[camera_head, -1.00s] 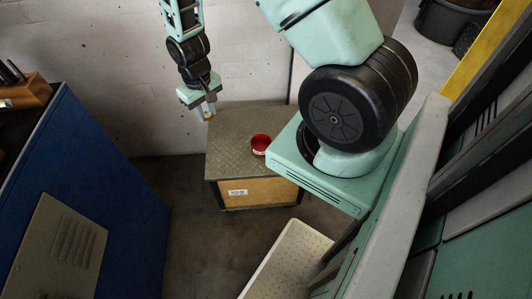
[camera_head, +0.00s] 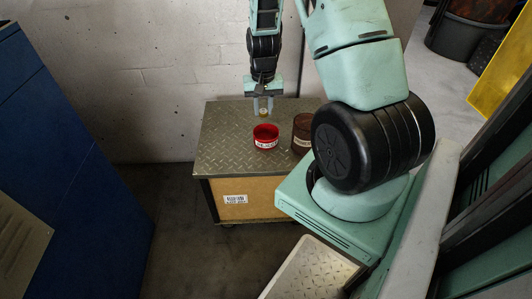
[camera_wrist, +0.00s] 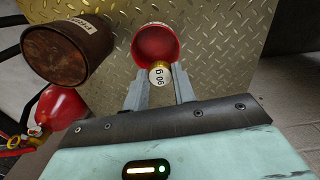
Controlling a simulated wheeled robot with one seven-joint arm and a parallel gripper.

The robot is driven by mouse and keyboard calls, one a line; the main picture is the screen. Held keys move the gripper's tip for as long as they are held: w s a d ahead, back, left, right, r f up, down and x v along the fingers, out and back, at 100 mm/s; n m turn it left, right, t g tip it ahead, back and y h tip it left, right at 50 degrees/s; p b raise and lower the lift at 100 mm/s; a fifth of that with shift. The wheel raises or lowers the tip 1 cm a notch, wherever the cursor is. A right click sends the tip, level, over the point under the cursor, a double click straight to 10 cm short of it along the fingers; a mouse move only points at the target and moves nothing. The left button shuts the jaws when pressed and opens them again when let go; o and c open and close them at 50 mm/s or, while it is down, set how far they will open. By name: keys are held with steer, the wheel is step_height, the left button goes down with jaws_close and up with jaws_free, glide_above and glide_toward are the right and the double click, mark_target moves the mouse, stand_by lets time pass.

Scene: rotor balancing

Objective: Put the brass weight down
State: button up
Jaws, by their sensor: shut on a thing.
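My gripper (camera_head: 263,108) is shut on the brass weight (camera_wrist: 161,75), a small piece with a white top label that reads 90 g. In the wrist view the weight sits between the two grey fingertips. It also shows small in the head view (camera_head: 263,112). The gripper is above the diamond-plate top of a low cabinet (camera_head: 222,150). A red round open dish (camera_head: 266,137) with a white label stands on that top, just beyond the weight in the wrist view (camera_wrist: 156,38). I cannot tell the exact height of the weight above the plate.
A rusty brown labelled can (camera_head: 302,133) stands right of the red dish. A red extinguisher-like object (camera_wrist: 62,107) is at the left in the wrist view. A blue cabinet (camera_head: 70,190) stands at the left. The plate left of the dish is clear.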

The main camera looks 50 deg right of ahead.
mark_target(266, 133)
steer(key=shift+s+d+f+b, duration=0.1)
steer(key=shift+d+f+b, duration=0.1)
steer(key=shift+f, duration=0.25)
steer(key=shift+s+d+f+b, duration=0.1)
steer(key=shift+d+f+b, duration=0.1)
steer(key=shift+f, duration=0.2)
step_height(266, 133, down, 9)
steer(key=shift+f+b, duration=0.15)
steer(key=shift+b, duration=1.05)
steer(key=shift+f, duration=0.15)
steer(key=o, duration=0.7)
step_height(266, 133, up, 12)
steer(key=p, duration=0.3)
steer(key=shift+r, duration=0.2)
